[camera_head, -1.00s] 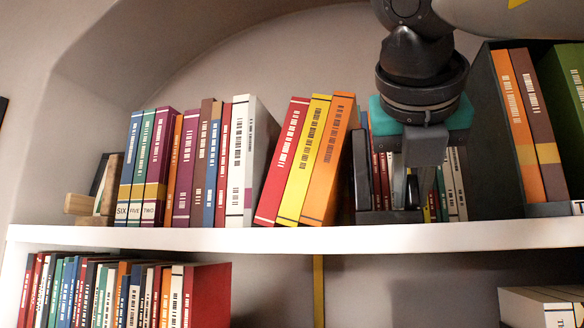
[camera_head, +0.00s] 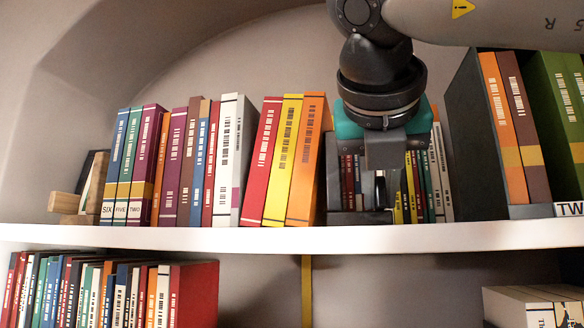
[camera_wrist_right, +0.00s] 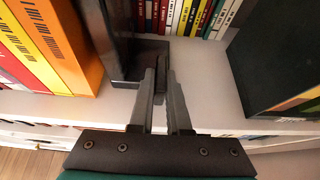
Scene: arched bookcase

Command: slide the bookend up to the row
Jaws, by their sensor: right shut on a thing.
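The black bookend (camera_head: 334,180) stands upright on the white shelf, right of the leaning orange book (camera_head: 304,165). It also shows in the right wrist view (camera_wrist_right: 118,38), very close to the orange book there; I cannot tell whether they touch. The row (camera_head: 230,165) runs left from it: red, yellow and orange books lean right beside a white upright book and several others. My right gripper (camera_head: 382,190) is shut on the bookend's lower part; its fingers (camera_wrist_right: 162,95) point at the base in the wrist view. My left gripper is not in view.
A short row of small books (camera_wrist_right: 195,15) stands behind the gripper. A large dark block (camera_head: 470,140) with orange and brown books (camera_head: 505,130) stands at right. Bare shelf (camera_wrist_right: 215,85) lies between the bookend and that block. Wooden blocks (camera_head: 68,203) sit at the far left.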

